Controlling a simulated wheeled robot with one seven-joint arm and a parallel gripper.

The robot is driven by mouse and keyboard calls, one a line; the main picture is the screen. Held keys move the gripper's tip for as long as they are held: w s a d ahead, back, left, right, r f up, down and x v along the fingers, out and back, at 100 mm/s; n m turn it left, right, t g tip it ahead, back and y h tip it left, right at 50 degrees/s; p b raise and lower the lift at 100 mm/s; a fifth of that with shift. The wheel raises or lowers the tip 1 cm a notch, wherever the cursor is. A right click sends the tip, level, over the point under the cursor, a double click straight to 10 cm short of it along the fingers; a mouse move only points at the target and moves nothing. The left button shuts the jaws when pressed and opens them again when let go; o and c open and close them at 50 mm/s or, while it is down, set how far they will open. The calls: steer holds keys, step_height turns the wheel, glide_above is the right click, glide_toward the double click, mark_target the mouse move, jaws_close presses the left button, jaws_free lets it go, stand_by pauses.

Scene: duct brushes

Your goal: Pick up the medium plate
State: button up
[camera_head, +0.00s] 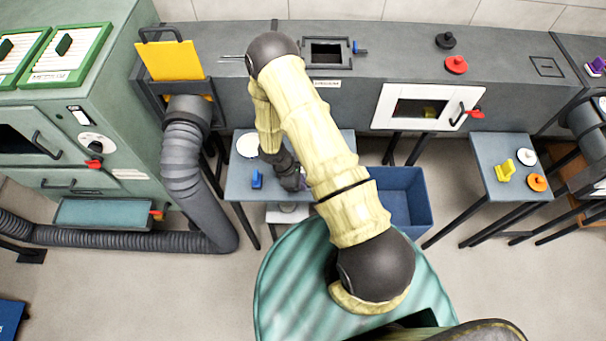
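A white round plate (247,145) lies on the small grey-blue table (240,188) at the left of my arm, partly hidden by it. My gripper (291,182) points down over that table, to the right of the white plate and of a small blue block-like piece (257,179). Its fingertips are too small and dark to show whether they are open or hold anything. On the right table (495,145) lie a white disc (527,157) and an orange disc (538,182), each with a knob. I cannot tell which one is the medium plate.
A grey duct (370,70) runs along the back, with black (446,40) and red (456,65) knobbed discs on top. A blue bin (410,215) stands right of my arm. A yellow piece (505,170) lies on the right table. A flexible hose (185,150) stands at left.

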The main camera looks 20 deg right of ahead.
jaws_close()
steer(key=shift+w+r, duration=0.1)
steer(key=shift+r, duration=0.1)
step_height(320, 180, up, 10)
steer(key=b, duration=0.1)
steer(key=shift+f, duration=0.2)
steer(key=shift+r, duration=0.15)
stand_by(0.4)
step_height(320, 180, up, 4)
steer(key=shift+f+p, duration=0.15)
steer(key=shift+p, duration=1.1)
